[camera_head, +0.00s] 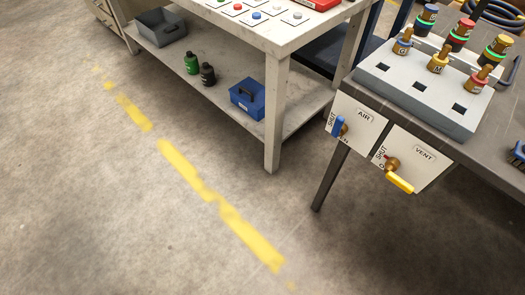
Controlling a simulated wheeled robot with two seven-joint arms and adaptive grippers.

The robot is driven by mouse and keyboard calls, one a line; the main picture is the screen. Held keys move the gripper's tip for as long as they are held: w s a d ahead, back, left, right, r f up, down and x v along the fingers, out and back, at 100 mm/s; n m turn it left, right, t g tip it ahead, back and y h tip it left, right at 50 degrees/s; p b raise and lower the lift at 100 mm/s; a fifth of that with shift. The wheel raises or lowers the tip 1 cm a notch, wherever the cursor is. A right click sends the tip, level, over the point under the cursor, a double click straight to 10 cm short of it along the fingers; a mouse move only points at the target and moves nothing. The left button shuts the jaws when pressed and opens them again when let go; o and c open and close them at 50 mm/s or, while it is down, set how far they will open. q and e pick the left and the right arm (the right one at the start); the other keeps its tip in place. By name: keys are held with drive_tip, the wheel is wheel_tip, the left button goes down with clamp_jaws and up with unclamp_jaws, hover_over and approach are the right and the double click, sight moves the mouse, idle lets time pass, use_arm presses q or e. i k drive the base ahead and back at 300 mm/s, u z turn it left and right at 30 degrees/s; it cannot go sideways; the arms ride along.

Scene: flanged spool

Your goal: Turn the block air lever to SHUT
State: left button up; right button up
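The block air lever (339,125) is a blue handle on a brass valve. It sits on the white AIR panel (365,117) on the front of the bench at the right. The handle appears roughly upright, beside the SHUT marking on its left; a lower marking is partly covered and only its end shows. I cannot tell its exact setting at this size. The VENT panel (424,154) to its right carries a yellow lever (400,183) slanting down to the right, with its own SHUT marking. Neither of my grippers shows.
A grey block (420,88) with several coloured, ringed fittings stands on the bench above the panels. A workbench (272,130) to the left holds a blue toolbox (247,98), bottles and a grey bin (160,28) on its lower shelf. The floor in front is clear, with a worn yellow line (185,170).

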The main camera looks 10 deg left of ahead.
sight(340, 129)
drive_tip(key=z, duration=0.35)
drive_tip(key=k, duration=0.25)
drive_tip(key=u, duration=1.55)
drive_tip(key=i, duration=0.75)
drive_tip(key=z, duration=0.5)
drive_tip(key=i, duration=0.95)
drive_tip(key=z, duration=0.8)
